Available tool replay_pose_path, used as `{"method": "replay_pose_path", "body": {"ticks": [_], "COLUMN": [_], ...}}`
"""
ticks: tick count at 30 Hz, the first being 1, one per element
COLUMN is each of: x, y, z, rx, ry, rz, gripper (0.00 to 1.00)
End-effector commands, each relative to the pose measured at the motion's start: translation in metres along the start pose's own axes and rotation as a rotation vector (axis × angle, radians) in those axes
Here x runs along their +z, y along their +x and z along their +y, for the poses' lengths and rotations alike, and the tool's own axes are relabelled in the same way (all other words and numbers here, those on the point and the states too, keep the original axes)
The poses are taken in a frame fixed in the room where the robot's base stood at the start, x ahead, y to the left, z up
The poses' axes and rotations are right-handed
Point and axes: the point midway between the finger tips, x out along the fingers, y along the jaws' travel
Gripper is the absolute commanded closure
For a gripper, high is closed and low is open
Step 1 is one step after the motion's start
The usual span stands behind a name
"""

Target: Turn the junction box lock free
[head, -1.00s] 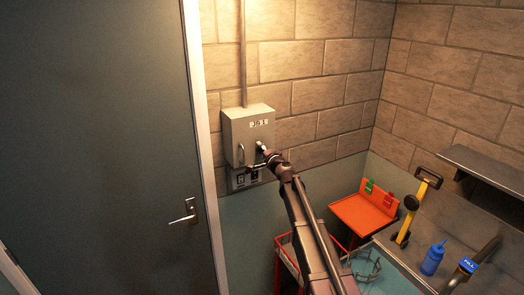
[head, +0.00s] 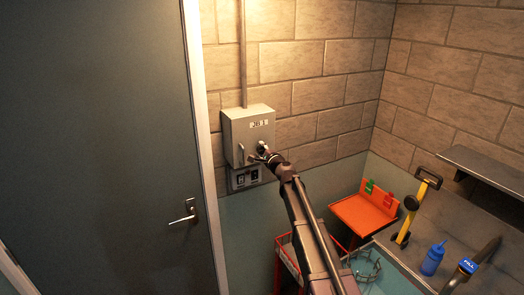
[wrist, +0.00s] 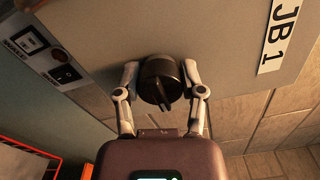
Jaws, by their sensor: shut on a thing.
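The grey junction box (head: 238,128), labelled JB 1, hangs on the block wall right of the door in the head view. Its grey face (wrist: 190,35) fills the top of the wrist view. The lock (wrist: 158,72) is a round dark knob with a raised grip bar, low on that face. The bar stands near upright in the wrist view, tilted slightly. My gripper (wrist: 160,82) is shut on the lock, one pale finger on each side. In the head view my gripper (head: 262,152) is at the box's lower right and partly hides the lock.
A switch and socket panel (head: 243,178) sits just below the box. The dark door (head: 100,150) with its lever handle is to the left. An orange stand (head: 364,216) and a workbench with a blue bottle (head: 432,260) are to the right.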

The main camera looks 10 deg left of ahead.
Motion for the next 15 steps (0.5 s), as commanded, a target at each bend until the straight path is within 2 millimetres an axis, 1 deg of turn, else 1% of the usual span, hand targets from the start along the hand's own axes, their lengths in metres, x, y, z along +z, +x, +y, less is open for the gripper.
{"method": "replay_pose_path", "body": {"ticks": [4, 5, 6, 7, 8, 15], "x": [-0.0016, -0.0016, -0.0015, -0.0014, -0.0013, -0.0006], "y": [0.0024, 0.0024, 0.0023, 0.0022, 0.0020, 0.0008], "z": [-0.0015, -0.0015, -0.0014, -0.0014, -0.0013, -0.0006], "rx": [-0.002, -0.002, -0.002, -0.002, -0.002, -0.001], "ry": [0.003, 0.003, 0.003, 0.002, 0.002, 0.000], "rz": [0.003, 0.003, 0.003, 0.002, 0.002, 0.001], "gripper": [0.96, 0.39, 0.28, 0.19, 0.13, 0.13]}}
